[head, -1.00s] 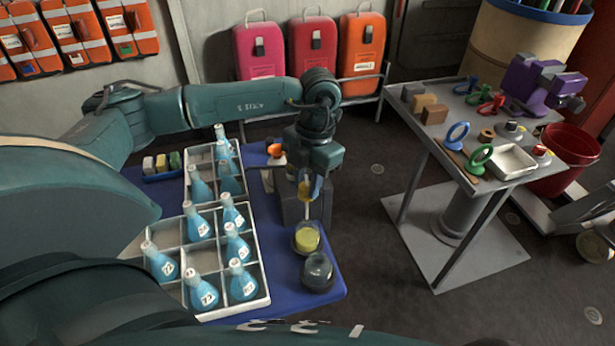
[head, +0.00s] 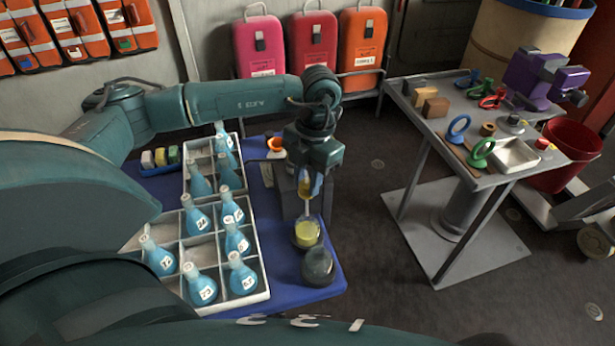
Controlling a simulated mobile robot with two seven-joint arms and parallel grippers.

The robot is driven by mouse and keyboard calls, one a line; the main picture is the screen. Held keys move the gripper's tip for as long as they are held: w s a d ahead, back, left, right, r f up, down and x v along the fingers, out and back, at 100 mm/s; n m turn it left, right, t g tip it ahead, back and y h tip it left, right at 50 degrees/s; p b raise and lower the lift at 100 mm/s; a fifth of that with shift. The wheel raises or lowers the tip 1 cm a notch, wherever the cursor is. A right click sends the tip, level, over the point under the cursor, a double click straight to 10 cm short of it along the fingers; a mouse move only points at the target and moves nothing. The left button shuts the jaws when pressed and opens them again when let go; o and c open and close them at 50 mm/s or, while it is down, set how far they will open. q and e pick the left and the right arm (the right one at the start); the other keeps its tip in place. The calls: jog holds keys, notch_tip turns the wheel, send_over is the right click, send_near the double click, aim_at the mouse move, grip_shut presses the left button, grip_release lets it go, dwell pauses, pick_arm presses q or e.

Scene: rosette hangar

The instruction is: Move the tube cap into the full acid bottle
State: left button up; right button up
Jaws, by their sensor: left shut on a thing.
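My left gripper (head: 311,186) reaches down over the right part of the blue table. It is shut on a small yellow-orange piece with a thin pale stem, which looks like the tube cap (head: 304,189). The stem points down towards the round bottle of yellow liquid (head: 307,235), which looks like the full acid bottle. The cap is above the bottle's mouth; I cannot tell whether the stem tip is inside the neck. A dark round bottle (head: 318,268) stands just in front of the yellow one. My right gripper is not in view.
White divided crates (head: 262,272) with several blue flasks (head: 239,277) fill the left of the blue table (head: 330,285). A grey block (head: 290,200) stands behind the bottles. A grey tool cart (head: 430,130) stands right, across open floor.

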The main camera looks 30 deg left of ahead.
aim_at(307, 215)
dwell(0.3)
pick_arm(q)
jog(key=shift+f+b, duration=1.05)
jog(key=shift+f, duration=0.2)
jog(key=shift+f+b, duration=0.65)
jog(key=shift+f, duration=0.15)
jog(key=shift+f, duration=0.1)
jog(key=shift+f+b, duration=1.6)
jog(key=shift+f, duration=0.65)
jog(key=shift+r, duration=0.1)
